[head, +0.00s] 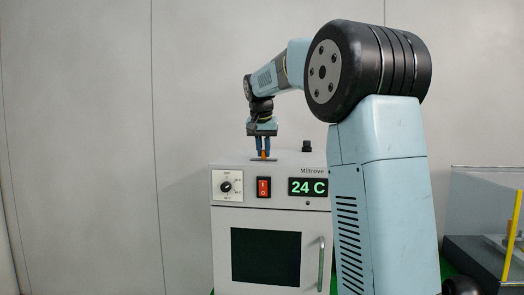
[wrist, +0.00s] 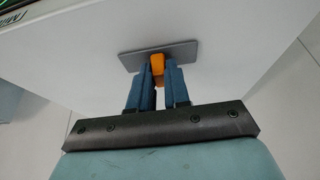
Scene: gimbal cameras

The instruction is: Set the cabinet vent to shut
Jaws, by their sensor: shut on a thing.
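The cabinet (head: 219,222) is a white box with a dark window in its front. On its top is the vent's flat grey plate (wrist: 186,54), with an orange tab (wrist: 157,62) standing on it. The orange tab also shows small in the head view (head: 263,155). My gripper (head: 263,148) points down over the cabinet top. In the wrist view my gripper (wrist: 158,78) has its blue fingers shut on the orange tab, one on each side. The fingers hide part of the tab and plate. I see no markings for the vent's position.
The cabinet front carries a dial (head: 226,187), a red switch (head: 263,187), a display (head: 308,187) reading 24 C and a door handle (head: 321,264). A black knob (head: 306,147) stands on top, right of my gripper. A clear-walled box (head: 485,210) with a yellow bar is at right.

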